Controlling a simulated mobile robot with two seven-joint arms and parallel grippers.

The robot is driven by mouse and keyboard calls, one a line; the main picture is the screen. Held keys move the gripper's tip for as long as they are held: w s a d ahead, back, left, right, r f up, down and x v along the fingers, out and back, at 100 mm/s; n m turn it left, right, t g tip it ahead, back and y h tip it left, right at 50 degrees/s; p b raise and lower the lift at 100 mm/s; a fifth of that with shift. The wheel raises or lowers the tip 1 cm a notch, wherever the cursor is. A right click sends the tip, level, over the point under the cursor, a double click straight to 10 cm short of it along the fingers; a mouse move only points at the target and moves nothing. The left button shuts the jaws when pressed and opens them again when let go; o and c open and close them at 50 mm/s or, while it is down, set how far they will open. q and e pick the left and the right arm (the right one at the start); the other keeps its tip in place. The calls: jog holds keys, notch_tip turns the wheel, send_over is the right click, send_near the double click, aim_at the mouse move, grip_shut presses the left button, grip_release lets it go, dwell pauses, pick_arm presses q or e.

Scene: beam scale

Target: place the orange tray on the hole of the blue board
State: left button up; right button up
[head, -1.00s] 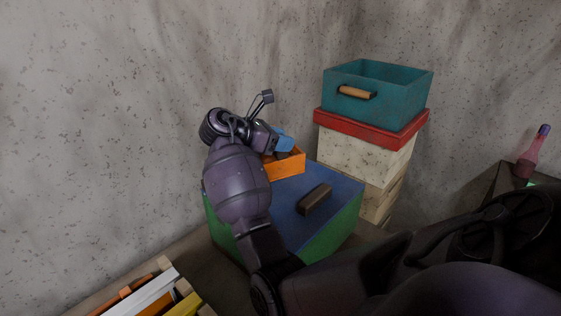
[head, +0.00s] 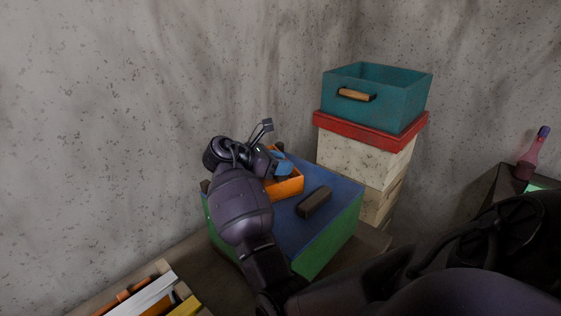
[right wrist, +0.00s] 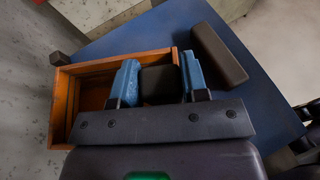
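The orange tray (head: 287,187) is over the far left part of the blue board (head: 332,186), which tops a green-sided box. I cannot tell whether it rests on the board. My right gripper (head: 283,166) is at the tray. In the right wrist view, the blue fingers (right wrist: 159,80) stand on either side of a dark block-like part (right wrist: 160,88) at the right end of the tray (right wrist: 63,110), and seem closed on it. The board's hole is not visible. My left gripper is not in view.
A dark brown block (head: 314,202) lies on the board, right of the tray. Behind stand stacked boxes with a red lid (head: 370,131) and a teal crate (head: 399,105) on top. A crate of books (head: 150,290) is at lower left, a pink bottle (head: 531,158) at right.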

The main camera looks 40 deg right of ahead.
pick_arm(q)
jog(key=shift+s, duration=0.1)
pick_arm(e)
jog(key=o, duration=0.4)
jog(key=shift+o, duration=0.2)
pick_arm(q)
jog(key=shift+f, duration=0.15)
pick_arm(e)
jog(key=shift+r, duration=0.1)
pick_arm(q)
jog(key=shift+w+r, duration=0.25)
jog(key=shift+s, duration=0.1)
pick_arm(e)
jog(key=v, duration=1.2)
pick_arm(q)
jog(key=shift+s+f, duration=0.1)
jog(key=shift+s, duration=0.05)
pick_arm(e)
jog(key=shift+s+r, duration=0.1)
jog(key=shift+r, duration=0.05)
jog(key=shift+s+a, duration=0.1)
